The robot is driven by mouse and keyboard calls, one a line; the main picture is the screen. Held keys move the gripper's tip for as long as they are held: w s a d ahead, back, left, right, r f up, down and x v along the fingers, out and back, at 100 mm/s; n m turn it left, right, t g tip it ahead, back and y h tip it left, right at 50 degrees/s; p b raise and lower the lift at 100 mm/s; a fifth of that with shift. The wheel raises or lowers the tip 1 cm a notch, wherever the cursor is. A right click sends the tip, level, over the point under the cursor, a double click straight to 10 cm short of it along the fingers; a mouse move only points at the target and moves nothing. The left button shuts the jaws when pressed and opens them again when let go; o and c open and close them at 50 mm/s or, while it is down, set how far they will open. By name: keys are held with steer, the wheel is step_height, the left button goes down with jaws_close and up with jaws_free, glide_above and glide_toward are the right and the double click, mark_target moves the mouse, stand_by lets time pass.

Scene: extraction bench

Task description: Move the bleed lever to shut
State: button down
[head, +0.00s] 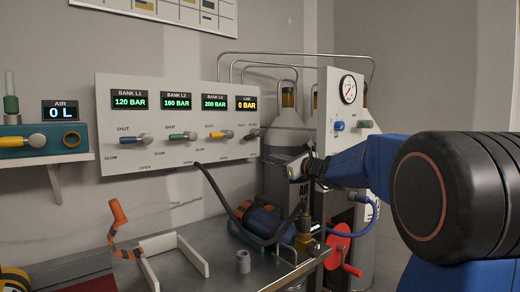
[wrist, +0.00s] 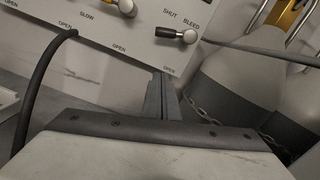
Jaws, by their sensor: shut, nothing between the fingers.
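The bleed lever (wrist: 178,34) has a black handle and a round grey knob, lying about sideways on the white panel, beside the BLEED label. SHUT is printed above it and OPEN below it. In the head view it is a small dark lever (head: 253,133) at the panel's right edge. My gripper (wrist: 160,88) is shut and empty, its fingers pointing at the panel below the lever, apart from it in the picture. In the head view my gripper (head: 297,168) is to the right of the panel and lower than the lever; its fingertips are hard to make out.
The white panel (head: 180,95) carries three other levers and lit displays; the line display (head: 246,103) reads 0 BAR. Grey cylinders (head: 285,130) stand right of the panel. A black hose (wrist: 45,80) hangs at the left. A steel bench (head: 190,270) with small parts is below.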

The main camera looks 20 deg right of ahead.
mark_target(252, 135)
steer(key=w+a+r, duration=0.4)
steer(key=w, duration=0.5)
steer(key=shift+w+a+r, duration=0.15)
steer(key=shift+w+a, duration=0.05)
steer(key=shift+w, duration=0.15)
steer(key=shift+s+a+r+m, duration=0.1)
steer(key=shift+a+r+m, duration=0.15)
steer(key=shift+r+m, duration=0.3)
steer(key=shift+s+a+r+m, duration=0.1)
steer(key=shift+a+r+m, duration=0.2)
steer(key=shift+m, duration=0.35)
steer(key=shift+f, duration=0.1)
